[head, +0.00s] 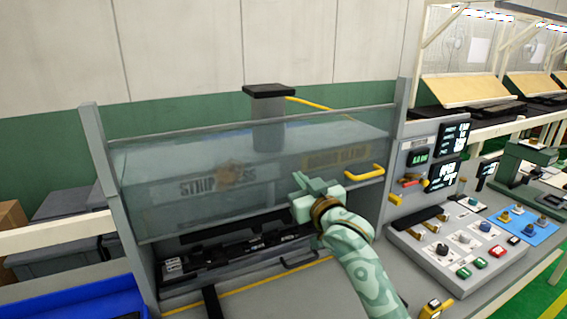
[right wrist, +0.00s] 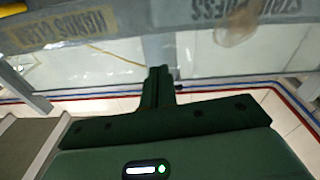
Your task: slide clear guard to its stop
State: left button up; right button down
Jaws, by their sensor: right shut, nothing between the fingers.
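The clear guard (head: 165,215) is a see-through panel between two grey side posts. Its lower edge hangs above the black tooling (head: 240,248) of the press, leaving an open gap below. A yellow handle (head: 365,173) sits at its lower right. My right gripper (head: 305,186) is in front of the guard's lower edge, left of the handle and apart from it, with its fingers shut and empty. In the right wrist view the shut green fingers (right wrist: 158,75) point toward the panel, with upside-down lettering at the top. My left gripper is not in view.
A control panel (head: 460,240) with knobs and buttons stands right of the press, below small displays (head: 447,150). A blue bin (head: 80,300) is at the lower left. Grey side posts (head: 108,175) flank the guard. The bench in front of the press looks mostly clear.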

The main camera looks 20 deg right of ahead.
notch_tip(320, 180, up, 12)
jog(key=w+m+t, duration=0.1)
jog(key=t, duration=0.2)
notch_tip(320, 180, up, 3)
jog(key=p, duration=0.1)
send_over(280, 189)
jog(key=s, duration=0.2)
jog(key=shift+y, duration=0.4)
jog(key=f, duration=0.4)
jog(key=shift+s, duration=0.2)
jog(key=shift+f, duration=0.15)
notch_tip(280, 189, down, 21)
jog(key=b, duration=0.8)
jog(key=shift+b, duration=0.3)
